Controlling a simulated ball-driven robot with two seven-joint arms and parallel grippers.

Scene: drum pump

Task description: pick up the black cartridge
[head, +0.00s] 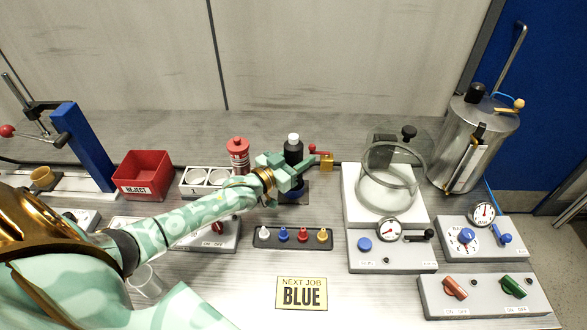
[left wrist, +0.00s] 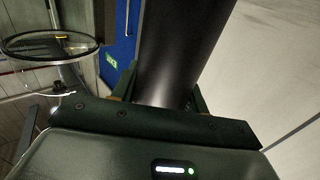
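The black cartridge (head: 293,148) stands upright near the middle of the bench, with a pale cap on top. My left gripper (head: 289,168) is at the cartridge, with one finger on each side of it. In the left wrist view the cartridge (left wrist: 177,55) is a big dark cylinder between the fingers, which look closed against its sides with no clear gap. The gripper hides the cartridge's lower part. A dark pad (head: 303,197) with a blue part (head: 291,195) shows just below the gripper. My right gripper is not in view.
A red-topped cartridge (head: 238,152) stands left of the gripper, by a white rack (head: 190,190) with round holes. A small brass block (head: 326,162) with a red knob is close on the right. A glass ring (head: 420,170) on a white unit stands further right. Small coloured nozzles (head: 283,234) are in front.

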